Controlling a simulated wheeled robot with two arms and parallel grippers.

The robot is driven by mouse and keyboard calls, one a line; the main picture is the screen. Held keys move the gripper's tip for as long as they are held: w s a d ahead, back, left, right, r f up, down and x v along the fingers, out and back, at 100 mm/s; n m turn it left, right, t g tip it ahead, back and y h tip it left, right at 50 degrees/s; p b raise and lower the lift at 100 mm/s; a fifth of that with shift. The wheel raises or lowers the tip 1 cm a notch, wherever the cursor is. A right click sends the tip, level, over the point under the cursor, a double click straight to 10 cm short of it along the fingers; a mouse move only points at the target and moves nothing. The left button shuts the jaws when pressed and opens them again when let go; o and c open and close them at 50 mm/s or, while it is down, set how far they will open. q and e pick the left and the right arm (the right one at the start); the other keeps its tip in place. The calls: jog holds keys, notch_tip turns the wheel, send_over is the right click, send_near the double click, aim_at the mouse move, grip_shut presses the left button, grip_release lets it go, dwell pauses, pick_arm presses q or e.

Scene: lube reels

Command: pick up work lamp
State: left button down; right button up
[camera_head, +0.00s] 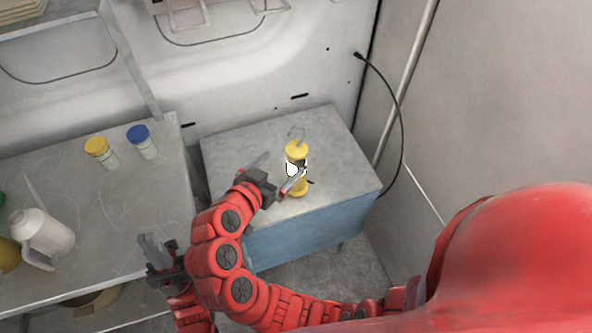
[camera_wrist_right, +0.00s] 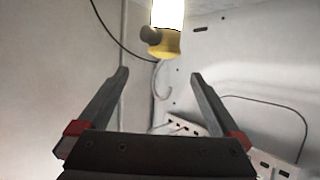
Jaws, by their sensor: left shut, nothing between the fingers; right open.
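The work lamp (camera_head: 297,150) stands upright on the grey-topped blue cabinet. It has yellow ends, a bright white middle and a wire hook on top. My right gripper (camera_head: 286,163) is open beside the lamp, on its left side, with one finger overlapping the lamp's lower part in the head view. In the right wrist view the lamp (camera_wrist_right: 165,42) is at the top, cut off by the frame edge, with its yellow end and hook beyond the open, empty fingers (camera_wrist_right: 160,78). My left gripper (camera_head: 153,252) is shut and empty, over the front right of the left bench.
The cabinet top (camera_head: 345,180) is otherwise clear. On the left bench (camera_head: 110,215) stand a yellow-capped bottle (camera_head: 99,151), a blue-capped bottle (camera_head: 141,142) and a white jug (camera_head: 42,237). A black cable (camera_head: 401,110) hangs by the right wall.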

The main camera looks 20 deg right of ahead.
aim_at(299, 147)
jog(key=p+x, duration=0.2)
jog(key=x, duration=0.6)
jog(key=shift+w, duration=0.2)
jog(key=shift+w+d+f+p, duration=0.15)
jog(key=shift+w+d+p, duration=0.25)
jog(key=shift+p, duration=0.2)
jog(key=p+x, duration=0.1)
jog(key=x, duration=0.2)
jog(key=shift+w+f+p, duration=0.2)
jog(key=shift+w+p, duration=0.1)
jog(key=shift+p, duration=0.1)
jog(key=shift+w+d+f, duration=0.2)
jog(key=shift+f, duration=0.05)
grip_shut()
